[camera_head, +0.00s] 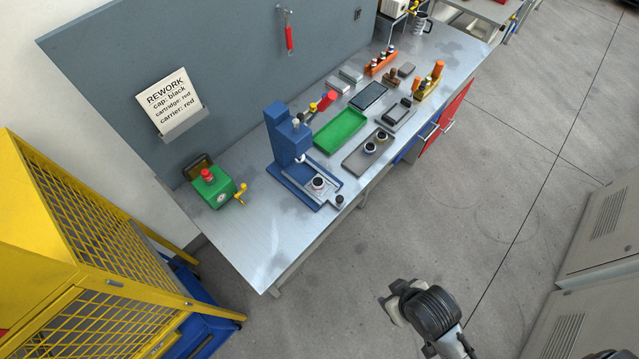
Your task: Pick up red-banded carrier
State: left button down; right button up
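Two small round carriers with dark tops and pale sides, a nearer one (370,148) and a farther one (381,136), stand upright on a grey tray (355,161) on the bench. A similar round part (319,184) sits on the base of a blue press (284,138). They are too small here to tell which has a red band. My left arm does not show.
A green tray (341,128) lies beside the grey tray. Behind are dark trays, an orange rack (381,63) and an orange-brown holder (430,80). A green box (212,187) with a red button stands left of the press. The bench's near-left end is clear. A yellow cage (90,220) stands left.

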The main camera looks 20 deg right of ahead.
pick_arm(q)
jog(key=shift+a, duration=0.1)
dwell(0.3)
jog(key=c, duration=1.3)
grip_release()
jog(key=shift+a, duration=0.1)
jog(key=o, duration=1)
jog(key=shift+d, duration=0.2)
